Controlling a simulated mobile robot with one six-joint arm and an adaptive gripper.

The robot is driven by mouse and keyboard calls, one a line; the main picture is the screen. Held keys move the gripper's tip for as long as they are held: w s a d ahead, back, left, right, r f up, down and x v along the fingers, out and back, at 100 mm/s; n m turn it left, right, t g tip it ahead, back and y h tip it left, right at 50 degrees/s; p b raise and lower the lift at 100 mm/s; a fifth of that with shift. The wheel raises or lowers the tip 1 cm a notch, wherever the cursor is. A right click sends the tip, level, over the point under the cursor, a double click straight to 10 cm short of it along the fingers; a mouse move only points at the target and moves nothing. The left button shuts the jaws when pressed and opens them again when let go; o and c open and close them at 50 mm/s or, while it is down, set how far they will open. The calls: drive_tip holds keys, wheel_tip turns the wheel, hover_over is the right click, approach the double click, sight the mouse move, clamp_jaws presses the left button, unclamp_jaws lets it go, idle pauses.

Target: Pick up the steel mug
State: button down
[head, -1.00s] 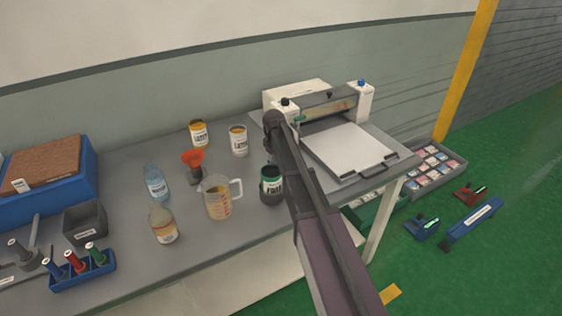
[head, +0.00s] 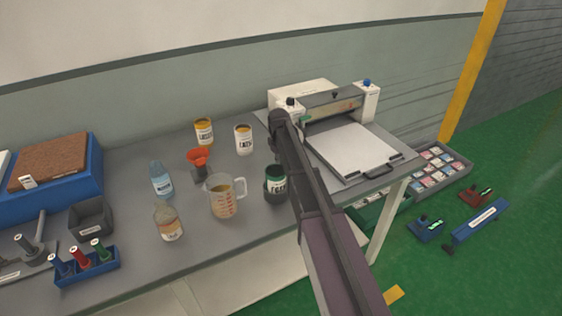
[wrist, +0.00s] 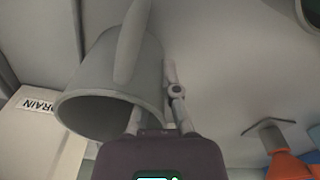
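The steel mug (wrist: 112,62) is a plain grey cup in the wrist view, left of centre. Its handle (wrist: 132,42) points up in the picture, and its open mouth faces down toward the camera. My gripper (wrist: 156,105) is right at it. One finger lies along the mug's right side, and the other goes in at the mouth, where the mug hides its tip. Whether the fingers press on the wall between them I cannot tell. In the head view my arm hides the gripper, and I cannot make out the mug.
A white machine (head: 340,120) stands to the right. An orange object (wrist: 292,165) shows in the wrist view.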

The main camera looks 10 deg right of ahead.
drive_tip(key=shift+r+p, duration=4.8)
drive_tip(key=shift+r, duration=0.15)
